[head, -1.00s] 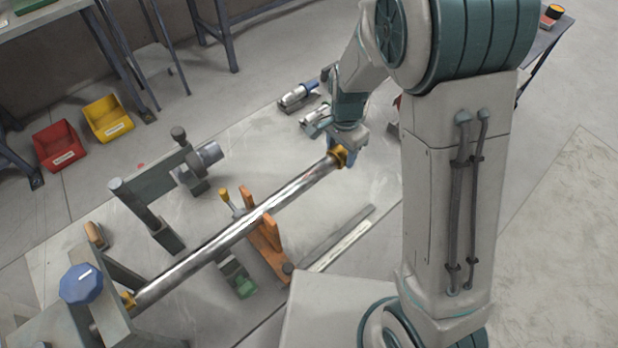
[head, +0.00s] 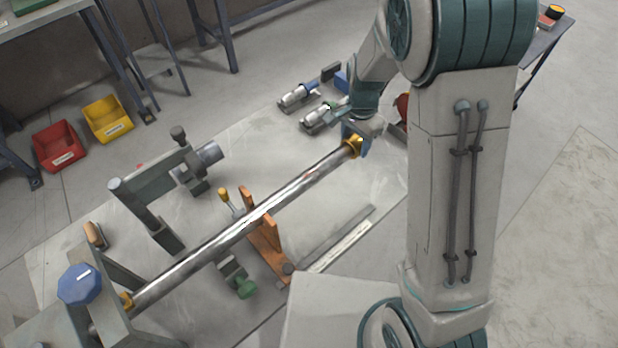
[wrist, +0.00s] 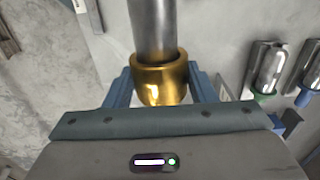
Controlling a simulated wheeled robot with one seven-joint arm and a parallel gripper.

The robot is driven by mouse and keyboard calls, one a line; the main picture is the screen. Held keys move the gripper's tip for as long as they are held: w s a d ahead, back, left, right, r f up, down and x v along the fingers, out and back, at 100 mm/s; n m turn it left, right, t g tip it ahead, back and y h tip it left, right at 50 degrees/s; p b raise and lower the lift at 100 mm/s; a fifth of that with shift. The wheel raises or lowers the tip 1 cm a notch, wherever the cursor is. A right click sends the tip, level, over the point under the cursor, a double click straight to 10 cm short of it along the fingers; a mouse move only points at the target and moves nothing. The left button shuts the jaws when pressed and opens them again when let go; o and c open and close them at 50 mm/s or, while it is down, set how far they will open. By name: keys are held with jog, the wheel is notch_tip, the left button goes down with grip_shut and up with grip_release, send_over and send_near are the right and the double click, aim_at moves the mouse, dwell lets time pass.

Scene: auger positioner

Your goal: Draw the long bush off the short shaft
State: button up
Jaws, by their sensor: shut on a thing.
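A long silver shaft (head: 215,245) runs diagonally across the head view, with a brass bush (head: 352,146) at its upper right end. My gripper (head: 361,143) is shut on this bush, one blue finger on each side. In the wrist view, the bush (wrist: 160,80) sits between my fingers (wrist: 160,86), and the shaft (wrist: 152,30) enters its collar from above. How far the shaft reaches inside is hidden. I cannot tell by name whether this is the long bush or the short shaft.
The shaft's lower left end meets another brass piece (head: 126,301) near a blue knob (head: 80,284). An orange support (head: 268,250) stands under its middle. A grey bracket (head: 150,185) stands left. Two silver cylinders (head: 298,95) (head: 316,118) lie behind my gripper. Red (head: 58,148) and yellow (head: 107,119) bins are far left.

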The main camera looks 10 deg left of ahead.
jog(key=shift+w+d, duration=0.95)
jog(key=shift+w, duration=0.15)
jog(key=shift+w+d, duration=0.9)
jog(key=shift+w, duration=0.2)
